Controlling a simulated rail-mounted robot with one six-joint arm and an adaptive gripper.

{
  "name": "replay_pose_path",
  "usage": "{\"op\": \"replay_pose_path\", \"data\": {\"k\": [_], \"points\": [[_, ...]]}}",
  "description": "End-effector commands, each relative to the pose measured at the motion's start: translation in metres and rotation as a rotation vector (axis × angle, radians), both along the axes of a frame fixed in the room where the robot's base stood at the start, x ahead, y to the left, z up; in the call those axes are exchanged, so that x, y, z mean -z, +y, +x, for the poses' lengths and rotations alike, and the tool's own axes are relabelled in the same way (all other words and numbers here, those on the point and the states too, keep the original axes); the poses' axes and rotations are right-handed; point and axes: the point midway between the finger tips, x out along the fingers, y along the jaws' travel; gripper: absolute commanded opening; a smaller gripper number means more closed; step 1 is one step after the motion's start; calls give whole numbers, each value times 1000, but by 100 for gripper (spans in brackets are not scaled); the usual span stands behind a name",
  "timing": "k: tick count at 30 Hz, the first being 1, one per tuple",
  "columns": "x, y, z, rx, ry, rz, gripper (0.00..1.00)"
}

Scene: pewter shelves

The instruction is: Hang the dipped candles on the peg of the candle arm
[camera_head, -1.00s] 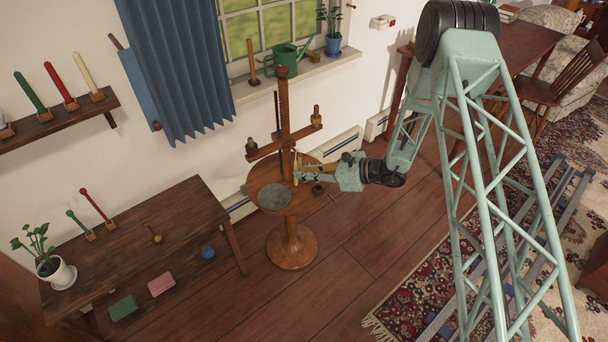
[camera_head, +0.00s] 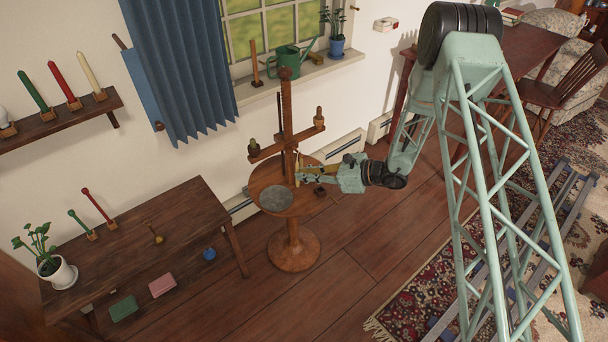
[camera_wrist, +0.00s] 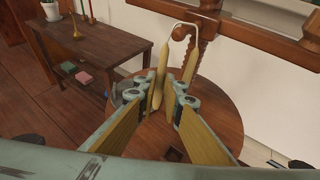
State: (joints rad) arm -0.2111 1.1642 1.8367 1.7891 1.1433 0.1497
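The pair of dipped candles is pale yellow. In the wrist view, the left candle (camera_wrist: 159,75) hangs upright between my fingertips, and the other candle (camera_wrist: 189,64) is partly hidden behind my right finger. A white wick loop (camera_wrist: 196,32) joins their tops and passes around a round wooden knob (camera_wrist: 180,33), which looks like the peg end. My gripper (camera_wrist: 161,97) is around the left candle, its fingers apart with narrow gaps beside it; contact is hard to judge. The wooden candle arm (camera_head: 268,149) crosses a post above the round table; my gripper (camera_head: 300,174) is just below it.
The round pedestal table (camera_head: 262,184) is under my gripper and carries a grey disc (camera_head: 276,199). A dark side table (camera_head: 165,228) stands to the left, with candles and a potted plant (camera_head: 52,268). The window sill (camera_head: 310,72) is behind the post.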

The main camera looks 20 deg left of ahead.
Motion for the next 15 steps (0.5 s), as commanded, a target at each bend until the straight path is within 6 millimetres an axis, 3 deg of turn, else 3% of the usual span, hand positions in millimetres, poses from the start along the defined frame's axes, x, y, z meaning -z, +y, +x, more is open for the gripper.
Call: {"op": "replay_pose_path", "data": {"k": [5,15], "points": [[0,0,0,0,0,0,24],[0,-1,0,0,0,0,24]]}}
